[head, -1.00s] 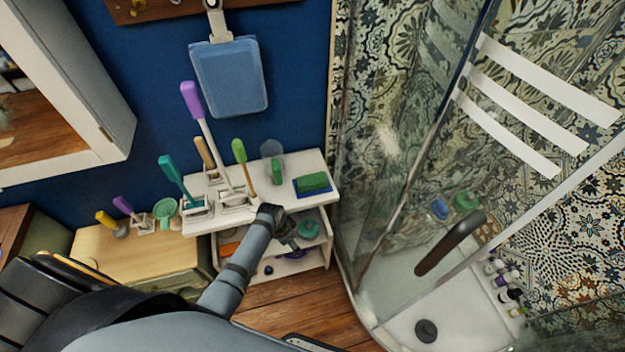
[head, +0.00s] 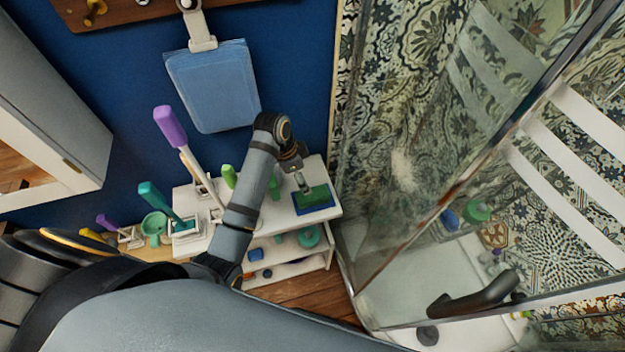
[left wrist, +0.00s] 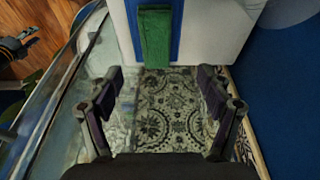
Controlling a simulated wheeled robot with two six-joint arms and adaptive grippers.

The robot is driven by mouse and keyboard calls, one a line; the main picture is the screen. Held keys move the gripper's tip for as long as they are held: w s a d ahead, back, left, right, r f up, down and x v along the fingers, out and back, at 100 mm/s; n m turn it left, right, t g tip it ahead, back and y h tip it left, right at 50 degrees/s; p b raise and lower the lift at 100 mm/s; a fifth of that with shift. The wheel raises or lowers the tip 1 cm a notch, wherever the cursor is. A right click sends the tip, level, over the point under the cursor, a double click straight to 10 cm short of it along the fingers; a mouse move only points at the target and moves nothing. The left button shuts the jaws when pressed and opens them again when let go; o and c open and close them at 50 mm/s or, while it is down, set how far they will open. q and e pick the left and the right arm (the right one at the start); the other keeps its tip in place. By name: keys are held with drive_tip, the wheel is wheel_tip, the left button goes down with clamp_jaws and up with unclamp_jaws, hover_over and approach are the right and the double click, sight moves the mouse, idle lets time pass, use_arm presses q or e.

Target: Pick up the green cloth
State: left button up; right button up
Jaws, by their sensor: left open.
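The green cloth (head: 313,196) lies folded on a blue cloth (head: 326,206) at the right end of the white shelf unit's top. In the left wrist view the green cloth (left wrist: 155,38) is a narrow strip on blue, straight ahead between the fingertips. My left gripper (head: 304,187) reaches over the shelf top, just above and beside the green cloth. In the left wrist view my left gripper (left wrist: 160,80) is open, with nothing between its fingers. My right gripper does not show clearly in either view.
Brushes with purple and teal handles (head: 170,127) stand in holders on the white shelf unit (head: 335,205), left of my left arm. A blue dustpan (head: 215,85) hangs on the wall behind. The glass shower enclosure (head: 400,230) stands close on the right.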

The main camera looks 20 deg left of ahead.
sight(312, 194)
use_arm(q)
drive_tip(key=f, duration=0.1)
drive_tip(key=d+f, duration=0.1)
drive_tip(key=f, duration=0.1)
drive_tip(key=shift+s+d+f+p, duration=0.2)
drive_tip(key=shift+d+f+p, duration=0.05)
drive_tip(key=shift+f+p, duration=0.1)
drive_tip(key=p+x, duration=0.1)
drive_tip(key=x, duration=0.1)
drive_tip(key=shift+w+f, duration=0.2)
drive_tip(key=shift+f, duration=0.2)
drive_tip(key=x, duration=0.2)
drive_tip(key=shift+d+f, duration=0.15)
drive_tip(key=shift+f, duration=0.4)
drive_tip(key=shift+w, duration=0.1)
drive_tip(key=c, duration=1.2)
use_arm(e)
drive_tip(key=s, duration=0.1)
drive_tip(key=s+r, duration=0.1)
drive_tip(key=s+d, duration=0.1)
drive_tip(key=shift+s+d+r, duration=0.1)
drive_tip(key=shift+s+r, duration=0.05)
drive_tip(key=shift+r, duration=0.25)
